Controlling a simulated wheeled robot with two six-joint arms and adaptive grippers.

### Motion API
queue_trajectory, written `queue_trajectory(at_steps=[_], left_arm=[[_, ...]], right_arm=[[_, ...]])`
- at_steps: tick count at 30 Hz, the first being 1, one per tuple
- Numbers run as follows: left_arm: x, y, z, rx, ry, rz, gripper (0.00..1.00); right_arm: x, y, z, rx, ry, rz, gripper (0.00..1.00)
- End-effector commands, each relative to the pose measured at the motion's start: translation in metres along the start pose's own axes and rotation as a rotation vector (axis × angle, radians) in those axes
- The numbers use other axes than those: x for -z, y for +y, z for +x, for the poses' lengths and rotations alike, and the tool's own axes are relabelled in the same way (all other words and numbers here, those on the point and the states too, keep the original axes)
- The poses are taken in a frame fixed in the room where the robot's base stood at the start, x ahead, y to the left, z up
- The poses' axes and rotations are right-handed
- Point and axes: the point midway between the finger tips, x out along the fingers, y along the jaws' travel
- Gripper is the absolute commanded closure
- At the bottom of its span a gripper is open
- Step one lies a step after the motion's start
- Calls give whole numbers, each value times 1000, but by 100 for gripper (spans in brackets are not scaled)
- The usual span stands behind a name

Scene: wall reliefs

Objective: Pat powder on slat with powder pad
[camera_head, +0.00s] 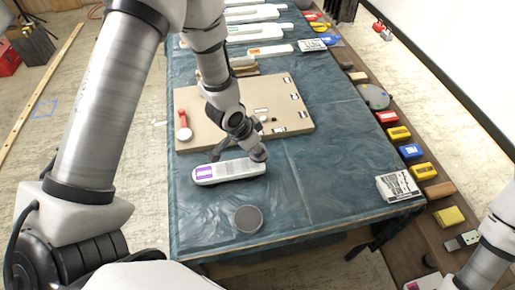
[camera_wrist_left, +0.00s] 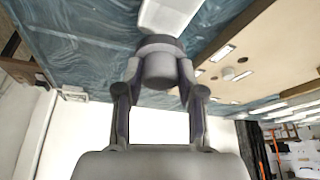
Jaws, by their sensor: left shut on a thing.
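The slat (camera_head: 225,172) is a long white piece with a purple patch at its left end and a greyish top, lying flat on the blue-covered table. My left gripper (camera_head: 254,146) is over the slat's right end. It is shut on the powder pad (camera_head: 259,156), a grey round piece. In the left wrist view the pad (camera_wrist_left: 160,68) sits between both fingers, with the white slat (camera_wrist_left: 172,14) just beyond it. I cannot tell if the pad touches the slat. My right gripper is out of view; only part of that arm shows at lower right.
A round grey dish (camera_head: 248,218) stands in front of the slat. A tan board (camera_head: 200,105) with a red-handled tool (camera_head: 184,130) and small pieces lies behind. More white slats (camera_head: 255,32) lie at the far end. A printed card (camera_head: 397,186) is at right.

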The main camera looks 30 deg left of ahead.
Motion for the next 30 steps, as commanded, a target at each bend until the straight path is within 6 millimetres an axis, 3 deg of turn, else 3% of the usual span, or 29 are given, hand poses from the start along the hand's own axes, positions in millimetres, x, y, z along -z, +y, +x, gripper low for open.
queue_trajectory(at_steps=[12,30], left_arm=[[16,-3,-36,3,0,-7,90],[17,-3,-38,3,0,-7,90]], right_arm=[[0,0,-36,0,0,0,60],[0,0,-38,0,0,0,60]])
